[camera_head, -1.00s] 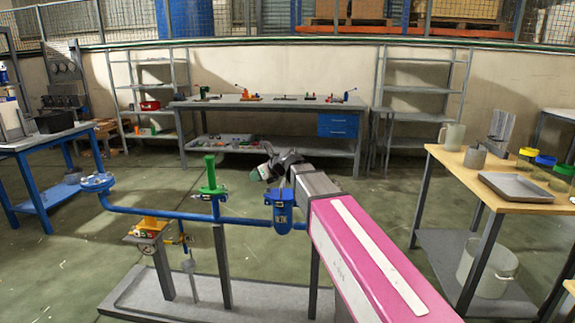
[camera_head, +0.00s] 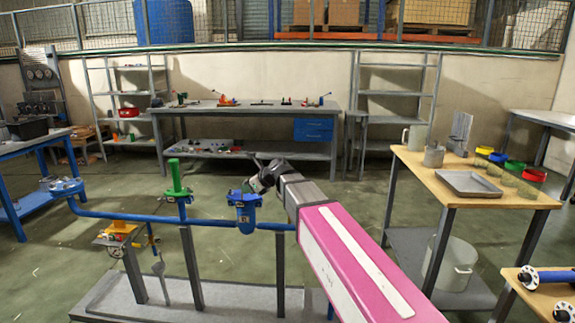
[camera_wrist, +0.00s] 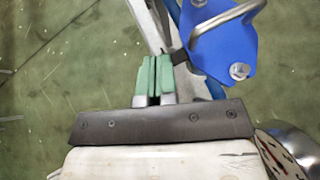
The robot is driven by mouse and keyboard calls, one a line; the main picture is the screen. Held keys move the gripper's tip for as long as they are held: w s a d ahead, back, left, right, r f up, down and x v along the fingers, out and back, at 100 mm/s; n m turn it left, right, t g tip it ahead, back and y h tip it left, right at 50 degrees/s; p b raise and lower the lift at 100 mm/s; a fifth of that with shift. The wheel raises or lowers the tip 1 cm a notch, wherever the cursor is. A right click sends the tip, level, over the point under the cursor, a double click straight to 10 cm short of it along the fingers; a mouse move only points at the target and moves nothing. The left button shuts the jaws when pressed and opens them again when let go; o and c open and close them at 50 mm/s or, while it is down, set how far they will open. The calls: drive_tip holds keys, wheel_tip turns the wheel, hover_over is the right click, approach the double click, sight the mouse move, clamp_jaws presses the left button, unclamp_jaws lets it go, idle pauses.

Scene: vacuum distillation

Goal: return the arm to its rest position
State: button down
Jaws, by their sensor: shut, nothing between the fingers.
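My arm, with its pink and white link (camera_head: 360,262), reaches from the lower right over the pipe rig. My gripper (camera_head: 252,182) is small in the head view, just above the blue valve (camera_head: 245,210) on the pipe. In the wrist view its two green fingertips (camera_wrist: 155,75) are together with nothing between them. A blue flanged part with a bent metal handle (camera_wrist: 222,45) lies close to the right of the fingers there. The fingers look apart from it, but I cannot judge the depth.
The blue pipe (camera_head: 120,212) runs left past a green valve (camera_head: 177,182). A wooden table (camera_head: 500,193) with a metal tray (camera_head: 468,184) stands right. A handwheel (camera_head: 528,278) shows at the lower right. A grey workbench (camera_head: 250,108) stands behind, with open floor before it.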

drive_tip(key=s+d+f+n+g+h, duration=0.1)
drive_tip(key=s+d+f+n+h, duration=0.2)
drive_tip(key=s+d+f+n, duration=0.3)
drive_tip(key=s+d+f+n+g+h, duration=0.2)
drive_tip(key=s+d+f+n, duration=0.4)
drive_tip(key=d, duration=1.1)
drive_tip(key=s+d+f+n+g+h, duration=0.1)
drive_tip(key=s+d+f+n+h, duration=0.4)
drive_tip(key=d+f+n, duration=0.5)
wheel_tip(320, 180, down, 6)
drive_tip(key=shift+s+d+f+n+g, duration=0.1)
drive_tip(key=shift+s+d+n+g, duration=0.2)
drive_tip(key=shift+s+d, duration=0.6)
